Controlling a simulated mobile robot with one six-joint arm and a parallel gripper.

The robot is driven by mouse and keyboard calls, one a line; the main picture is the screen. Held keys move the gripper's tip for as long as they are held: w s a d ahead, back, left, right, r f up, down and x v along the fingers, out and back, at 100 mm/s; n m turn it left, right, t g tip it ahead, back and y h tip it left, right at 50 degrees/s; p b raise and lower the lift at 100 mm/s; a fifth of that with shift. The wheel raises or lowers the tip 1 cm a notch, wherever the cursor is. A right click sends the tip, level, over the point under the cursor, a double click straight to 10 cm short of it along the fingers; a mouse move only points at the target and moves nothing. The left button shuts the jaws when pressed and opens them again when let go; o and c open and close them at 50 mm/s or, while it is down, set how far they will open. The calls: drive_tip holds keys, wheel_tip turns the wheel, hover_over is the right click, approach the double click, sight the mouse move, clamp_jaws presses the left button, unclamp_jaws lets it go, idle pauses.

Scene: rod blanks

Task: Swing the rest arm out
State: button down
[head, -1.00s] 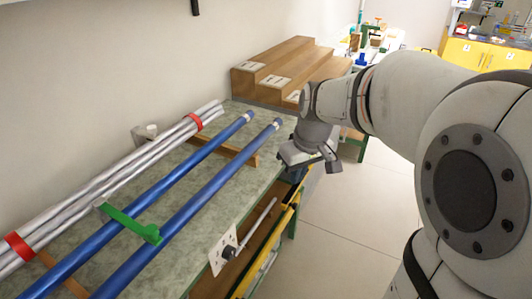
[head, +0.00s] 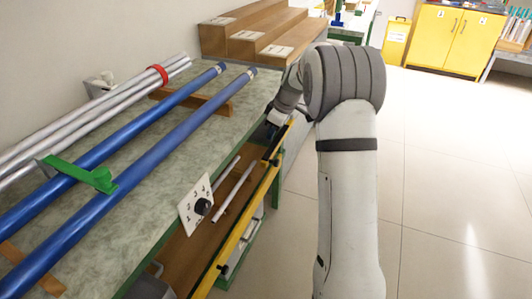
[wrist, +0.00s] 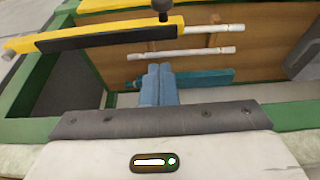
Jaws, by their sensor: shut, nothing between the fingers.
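A yellow bar with a dark pad (wrist: 110,34) crosses the upper left of the wrist view. A black knob (wrist: 163,9) stands by its right end. I take it for the rest arm. In the head view a yellow bar with black parts (head: 244,208) runs along the bench front; I cannot tell there which part is the rest arm. My gripper's blue fingers (wrist: 157,86) are shut and empty, apart from the yellow bar in the picture. In the head view my gripper (head: 274,121) is at the bench's front edge near its far end, mostly hidden by my wrist.
A white dial plate (head: 195,205) is on the front. Pale rods (head: 234,190) lie below. The floor at right is clear.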

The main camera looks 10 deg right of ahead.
drive_tip(key=b+x, duration=0.2)
drive_tip(key=x, duration=0.8)
drive_tip(key=shift+b, duration=0.4)
drive_tip(key=shift+a, duration=0.1)
